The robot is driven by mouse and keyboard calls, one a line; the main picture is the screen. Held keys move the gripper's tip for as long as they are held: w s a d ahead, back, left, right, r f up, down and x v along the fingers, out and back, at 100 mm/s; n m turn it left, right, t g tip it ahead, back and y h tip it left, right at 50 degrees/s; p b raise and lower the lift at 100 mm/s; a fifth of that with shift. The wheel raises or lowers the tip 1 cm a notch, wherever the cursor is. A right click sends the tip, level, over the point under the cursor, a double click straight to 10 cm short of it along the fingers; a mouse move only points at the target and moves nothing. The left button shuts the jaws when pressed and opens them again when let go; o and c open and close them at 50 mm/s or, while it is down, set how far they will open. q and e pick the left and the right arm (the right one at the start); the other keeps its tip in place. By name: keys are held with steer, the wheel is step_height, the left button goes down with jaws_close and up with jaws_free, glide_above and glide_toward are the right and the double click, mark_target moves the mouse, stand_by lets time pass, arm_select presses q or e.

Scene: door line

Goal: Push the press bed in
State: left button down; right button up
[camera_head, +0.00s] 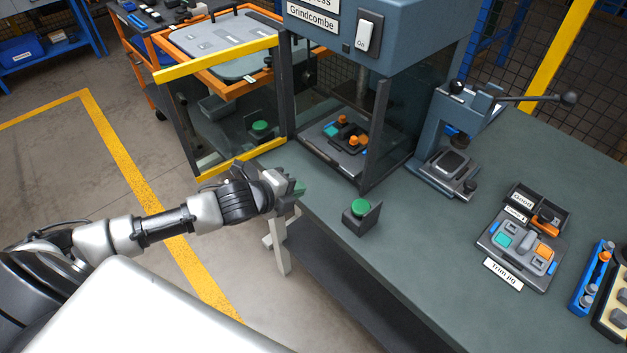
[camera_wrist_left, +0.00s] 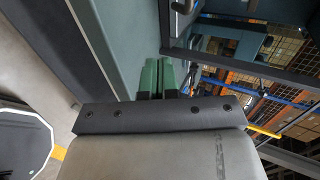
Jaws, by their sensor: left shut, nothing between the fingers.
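The press bed (camera_head: 326,149) is a dark grey plate low inside the blue-grey press (camera_head: 400,45). Orange and teal pieces sit on it. The press front is open, and its yellow-edged door (camera_head: 225,115) stands swung out to the left. My left gripper (camera_head: 299,189) is shut and empty, in front of the press at the bench's left edge, apart from the bed. Its green fingertips (camera_wrist_left: 157,76) lie together in the left wrist view, where I cannot make out the bed. My right gripper is not in view.
A green push button (camera_head: 360,207) on a dark bracket stands on the bench (camera_head: 400,240) right of my left gripper. A lever press (camera_head: 450,150), a labelled tray (camera_head: 520,263) and a blue rack (camera_head: 590,280) are farther right. An orange cart (camera_head: 160,60) stands behind the door.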

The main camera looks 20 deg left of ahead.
arm_select(q)
steer(key=w+a+f+t+b, duration=0.1)
steer(key=a+f+t+b, duration=0.1)
steer(key=a+b, duration=0.5)
steer(key=shift+h, duration=0.5)
steer(key=x, duration=0.5)
steer(key=r+x, duration=0.1)
steer(key=x, duration=0.3)
steer(key=d+r+x, duration=0.1)
steer(key=x, duration=0.4)
steer(key=shift+w+f+p, duration=0.1)
steer(key=shift+w+p, duration=0.2)
steer(key=shift+w, duration=0.1)
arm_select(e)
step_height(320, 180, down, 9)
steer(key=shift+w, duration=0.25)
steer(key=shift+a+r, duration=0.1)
